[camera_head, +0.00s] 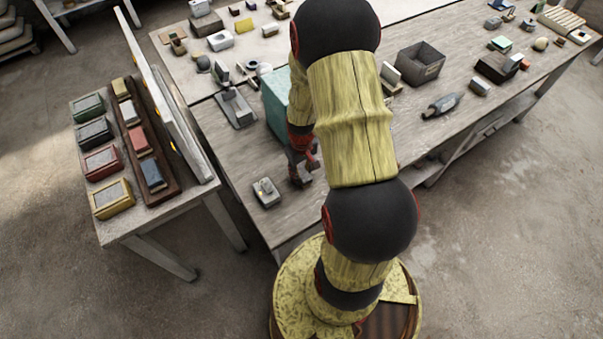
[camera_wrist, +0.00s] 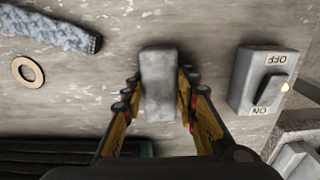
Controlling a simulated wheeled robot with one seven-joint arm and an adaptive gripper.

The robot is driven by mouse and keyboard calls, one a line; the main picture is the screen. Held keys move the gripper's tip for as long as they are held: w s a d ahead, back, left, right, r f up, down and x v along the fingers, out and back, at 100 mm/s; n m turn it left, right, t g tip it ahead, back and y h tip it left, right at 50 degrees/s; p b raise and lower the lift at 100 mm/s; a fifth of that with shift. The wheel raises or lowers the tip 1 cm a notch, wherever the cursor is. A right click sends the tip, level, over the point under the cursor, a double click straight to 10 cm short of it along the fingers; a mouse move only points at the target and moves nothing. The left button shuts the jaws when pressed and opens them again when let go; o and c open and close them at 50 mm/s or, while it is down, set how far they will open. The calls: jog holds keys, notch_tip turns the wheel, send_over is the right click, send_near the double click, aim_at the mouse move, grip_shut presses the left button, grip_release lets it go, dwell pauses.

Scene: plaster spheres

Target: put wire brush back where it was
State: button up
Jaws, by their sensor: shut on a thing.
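My gripper (camera_wrist: 158,92) is shut on a plain grey block (camera_wrist: 158,70), with one finger on each of its long sides. I cannot tell from its visible face whether this block is the wire brush; no bristles show. In the head view my gripper (camera_head: 304,172) is low over the near part of the worktable (camera_head: 235,170), partly hidden by my arm. I cannot tell whether the block touches the table. A rough blue-grey bar (camera_wrist: 45,28) lies at the upper left of the wrist view.
A grey ON/OFF switch box (camera_wrist: 263,82) sits right of the block; it also shows in the head view (camera_head: 266,192). A flat tan ring (camera_wrist: 27,71) lies on the left. A green box (camera_head: 275,95) stands behind my gripper. A side table holds several coloured blocks (camera_head: 102,160).

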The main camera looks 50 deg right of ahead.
jog(key=shift+f, duration=0.15)
jog(key=o, duration=1)
jog(key=shift+r, duration=0.2)
notch_tip(320, 180, up, 12)
jog(key=p, duration=0.2)
notch_tip(320, 180, up, 8)
jog(key=t, duration=0.1)
send_over(302, 171)
jog(key=w+a, duration=0.2)
jog(key=a, duration=0.3)
jog(key=s+a+r+n+t, duration=0.1)
jog(key=s+a+r, duration=0.3)
jog(key=a+r, duration=0.5)
jog(key=s+a+r+n+t, duration=0.1)
jog(key=s+a+r+t, duration=0.2)
jog(key=a+r, duration=0.6)
notch_tip(302, 171, up, 2)
jog(key=s, duration=0.2)
jog(key=shift+s+r+n+t, duration=0.15)
jog(key=shift+s+n+t, duration=0.15)
